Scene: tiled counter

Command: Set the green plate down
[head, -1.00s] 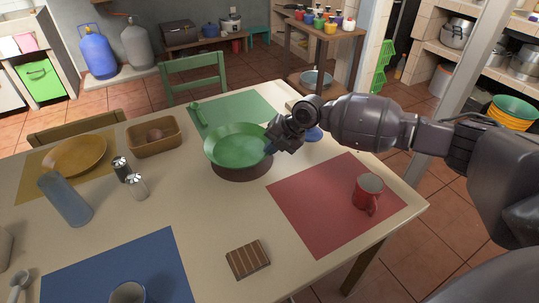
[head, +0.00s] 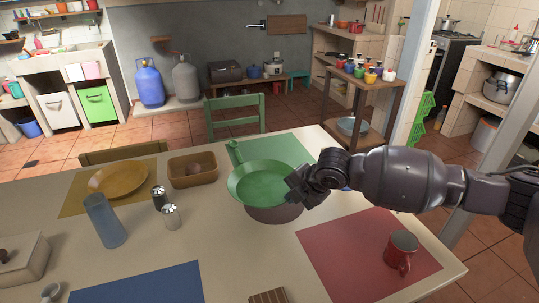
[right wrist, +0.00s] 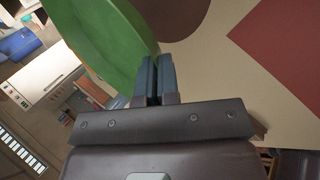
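The green plate (head: 262,181) is held over the table in the head view, its near side tilted down toward the right. My right gripper (head: 296,187) is at the plate's right rim. In the right wrist view the two fingers (right wrist: 155,80) are close together at the plate's edge (right wrist: 105,40), with the rim between their tips. A dark brown round mat (head: 275,214) lies below the plate and is partly hidden by it. It also shows in the right wrist view (right wrist: 180,14). My left gripper is out of view.
A green placemat (head: 295,150) lies behind the plate. A red placemat (head: 345,262) with a red mug (head: 400,250) is to the right. A brown basket (head: 193,170), two shakers (head: 171,216), a blue bottle (head: 104,220) and an orange plate (head: 118,180) are to the left.

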